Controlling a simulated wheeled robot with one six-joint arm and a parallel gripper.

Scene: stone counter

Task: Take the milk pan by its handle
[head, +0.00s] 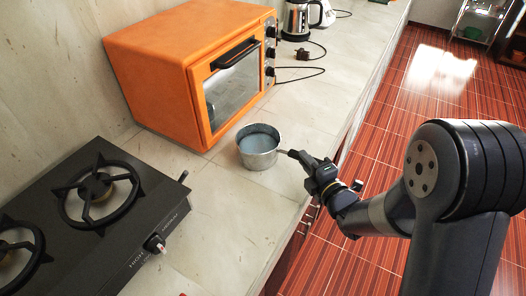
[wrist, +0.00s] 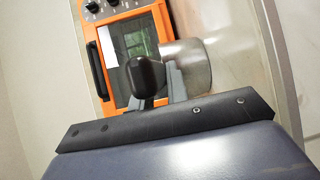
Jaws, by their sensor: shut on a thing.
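The milk pan (head: 259,152) is a small round metal pan. It stands upright on the stone counter in front of the orange oven, with a milky pale inside. Its dark handle (head: 286,152) points right toward my gripper (head: 309,163). My gripper is shut on the handle, near the counter's front edge. In the wrist view, the dark rounded handle end (wrist: 146,76) shows between the gripper's fingers (wrist: 152,100), with the pan's metal side (wrist: 187,66) behind it. The fingertips are partly hidden by the handle.
The orange oven (head: 170,62) stands close behind the pan. A black gas hob (head: 120,215) lies to the left. A kettle (head: 299,18) and cables are farther back. The counter (head: 235,215) in front of the pan is clear. The red tiled floor lies right of the edge.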

